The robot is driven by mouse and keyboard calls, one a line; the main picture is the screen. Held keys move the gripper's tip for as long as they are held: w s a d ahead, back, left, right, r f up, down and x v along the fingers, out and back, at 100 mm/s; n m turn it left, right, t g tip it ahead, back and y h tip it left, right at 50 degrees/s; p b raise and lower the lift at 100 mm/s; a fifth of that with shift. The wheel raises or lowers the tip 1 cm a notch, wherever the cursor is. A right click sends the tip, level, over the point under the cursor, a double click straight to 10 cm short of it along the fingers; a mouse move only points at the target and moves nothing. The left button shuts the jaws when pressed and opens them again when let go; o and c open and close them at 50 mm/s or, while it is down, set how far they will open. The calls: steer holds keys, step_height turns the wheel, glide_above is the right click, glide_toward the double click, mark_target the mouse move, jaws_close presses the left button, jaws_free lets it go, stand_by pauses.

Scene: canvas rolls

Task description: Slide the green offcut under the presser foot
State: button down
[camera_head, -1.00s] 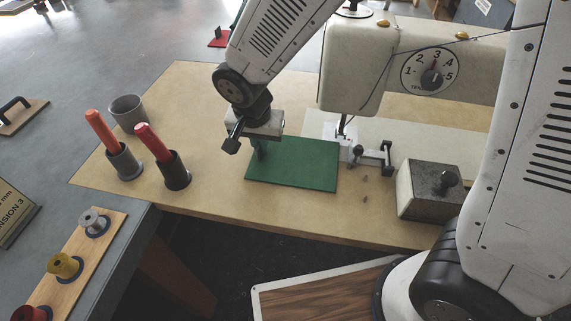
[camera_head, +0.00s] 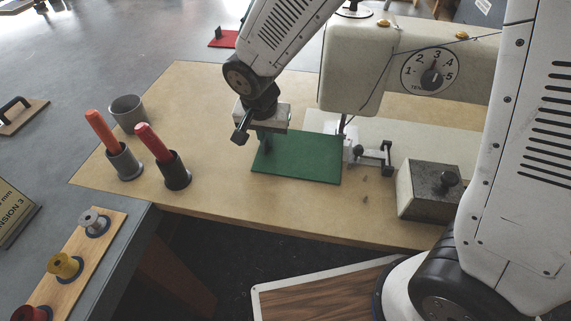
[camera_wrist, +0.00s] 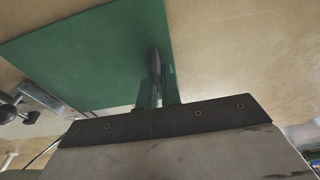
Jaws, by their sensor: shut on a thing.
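The green offcut (camera_head: 305,158) is a flat rectangular sheet on the tan sewing table, left of and in front of the presser foot (camera_head: 345,140). Its right edge is close by the foot; I cannot tell whether they overlap. My gripper (camera_head: 266,146) is shut on the offcut near its left end. In the wrist view the fingers (camera_wrist: 157,85) pinch the green offcut (camera_wrist: 85,55) by one edge. The sewing machine (camera_head: 352,70) is cream with a tension dial, and its head stands above the foot. The needle area is small and partly unclear.
A grey metal block (camera_head: 428,190) with a black knob stands right of the offcut. A small clamp-like guide (camera_head: 378,155) is beside the foot. Two cups with red and orange rods (camera_head: 174,170) and an empty grey cup (camera_head: 128,112) stand left. The table front is mostly clear.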

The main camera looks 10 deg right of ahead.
steer(key=shift+w+d, duration=0.1)
steer(key=shift+w+d, duration=0.8)
steer(key=shift+w, duration=0.1)
stand_by(0.3)
steer(key=shift+d, duration=0.1)
stand_by(0.3)
steer(key=c, duration=1.9)
jaws_free()
steer(key=shift+r, duration=0.15)
steer(key=shift+w+v, duration=0.15)
steer(key=shift+v, duration=0.75)
steer(key=shift+w+v, duration=0.2)
steer(key=shift+v, duration=0.7)
steer(key=shift+d+r, duration=0.1)
steer(key=shift+d, duration=0.05)
